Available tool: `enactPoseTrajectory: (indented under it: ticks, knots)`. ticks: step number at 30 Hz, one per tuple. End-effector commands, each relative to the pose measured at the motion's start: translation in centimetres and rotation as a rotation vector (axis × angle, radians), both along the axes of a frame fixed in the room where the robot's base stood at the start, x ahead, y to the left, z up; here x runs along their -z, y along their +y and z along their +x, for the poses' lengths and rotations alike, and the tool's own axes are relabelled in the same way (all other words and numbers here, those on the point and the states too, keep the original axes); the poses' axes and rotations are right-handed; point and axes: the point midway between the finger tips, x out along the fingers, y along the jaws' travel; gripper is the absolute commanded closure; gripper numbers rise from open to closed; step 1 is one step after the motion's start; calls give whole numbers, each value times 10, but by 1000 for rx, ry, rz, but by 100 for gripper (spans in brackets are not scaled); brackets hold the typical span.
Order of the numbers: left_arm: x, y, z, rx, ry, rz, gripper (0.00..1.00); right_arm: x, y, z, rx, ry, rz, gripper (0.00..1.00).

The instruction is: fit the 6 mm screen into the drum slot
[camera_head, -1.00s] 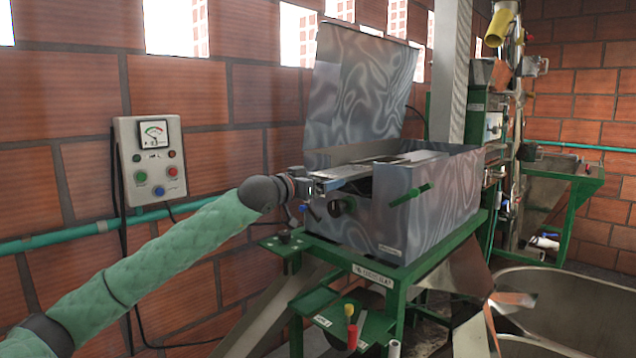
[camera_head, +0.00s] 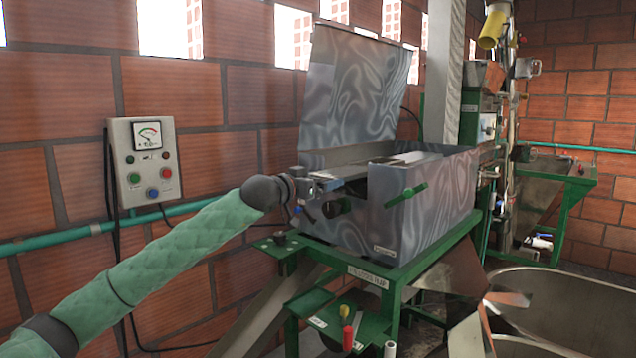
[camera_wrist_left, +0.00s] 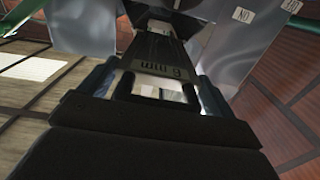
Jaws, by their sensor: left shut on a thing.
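The 6 mm screen (camera_head: 347,172) is a long flat grey piece in the head view. The screen runs away from the fingers toward the housing. The drum slot and the screen's far end are hidden, so I cannot tell how deep it sits. My right gripper is out of view.
The housing's lid (camera_head: 352,90) stands raised behind. A green lever (camera_head: 406,195) sticks out from the housing front. The green frame (camera_head: 375,268) carries a small tool shelf (camera_head: 345,325). A control box (camera_head: 148,162) hangs on the brick wall at left. A metal trough (camera_head: 570,310) stands at right.

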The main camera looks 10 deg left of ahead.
Motion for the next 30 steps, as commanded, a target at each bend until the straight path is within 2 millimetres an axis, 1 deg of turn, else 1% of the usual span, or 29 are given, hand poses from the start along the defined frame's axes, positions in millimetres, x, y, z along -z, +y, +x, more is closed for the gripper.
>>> enactPoseTrajectory:
  ticks: [30]
  knots:
    - [-1, -10, 17, 1, -2, -1, 62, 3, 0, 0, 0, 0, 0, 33]
